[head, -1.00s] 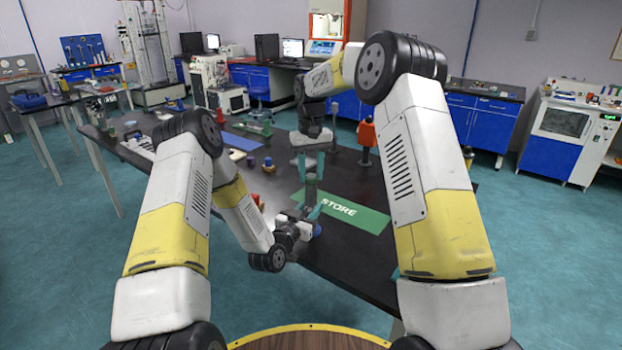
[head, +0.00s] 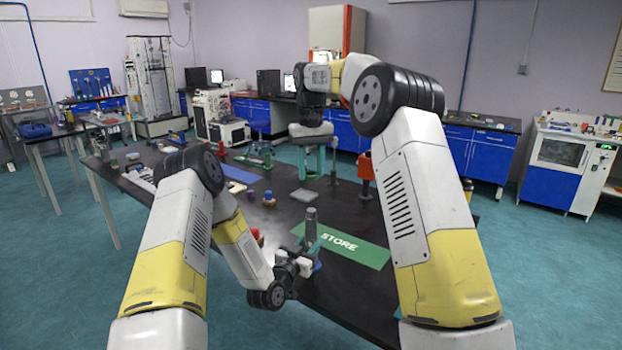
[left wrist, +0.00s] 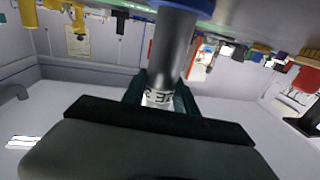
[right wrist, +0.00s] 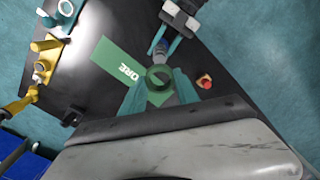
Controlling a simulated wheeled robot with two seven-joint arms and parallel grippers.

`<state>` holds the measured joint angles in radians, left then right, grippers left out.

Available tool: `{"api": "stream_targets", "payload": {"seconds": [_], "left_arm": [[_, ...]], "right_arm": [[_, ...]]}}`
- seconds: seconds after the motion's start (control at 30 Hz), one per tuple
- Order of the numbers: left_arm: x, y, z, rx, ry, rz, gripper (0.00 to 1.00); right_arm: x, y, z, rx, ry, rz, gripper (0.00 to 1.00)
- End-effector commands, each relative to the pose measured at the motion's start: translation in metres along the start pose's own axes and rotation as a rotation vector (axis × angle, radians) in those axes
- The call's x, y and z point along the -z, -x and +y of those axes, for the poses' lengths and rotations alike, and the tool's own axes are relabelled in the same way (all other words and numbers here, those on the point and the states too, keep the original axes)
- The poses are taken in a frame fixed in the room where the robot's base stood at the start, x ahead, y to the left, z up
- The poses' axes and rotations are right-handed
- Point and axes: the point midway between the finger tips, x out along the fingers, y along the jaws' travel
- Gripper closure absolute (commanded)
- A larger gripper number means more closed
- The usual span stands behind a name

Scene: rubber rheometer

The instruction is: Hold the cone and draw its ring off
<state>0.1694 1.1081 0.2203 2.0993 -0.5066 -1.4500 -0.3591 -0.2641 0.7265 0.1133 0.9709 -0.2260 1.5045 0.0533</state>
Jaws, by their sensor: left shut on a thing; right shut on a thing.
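The cone (head: 311,222) is a slim grey post with a blue base, upright just above the table's near edge. My left gripper (head: 305,250) is shut on its lower part. In the left wrist view the grey cone (left wrist: 174,50) stands between the green fingers, with a printed white band near them. My right gripper (head: 313,172) is raised above and behind the cone, apart from it. In the right wrist view the green ring (right wrist: 159,77) is between its shut fingers, with the cone beyond it. The ring is hard to make out in the head view.
A green STORE mat (head: 345,245) lies on the black table right of the cone. A red-topped item (head: 366,176) stands behind the mat. A grey plate (head: 304,195) and several small pieces lie further back. The mat is bare.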

Motion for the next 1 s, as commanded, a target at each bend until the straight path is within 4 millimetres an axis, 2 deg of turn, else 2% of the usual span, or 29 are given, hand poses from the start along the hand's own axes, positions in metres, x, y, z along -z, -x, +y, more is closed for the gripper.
{"api": "stream_targets", "payload": {"seconds": [0.5, 1.0], "left_arm": [[-0.001, 0.000, 0.000, 0.000, 0.000, -0.002, 1.00], [-0.001, 0.000, 0.000, 0.000, 0.000, -0.002, 1.00]], "right_arm": [[0.000, 0.029, 0.000, 0.000, -0.001, 0.000, 1.00], [0.000, 0.030, 0.000, 0.000, 0.000, -0.001, 1.00]]}}
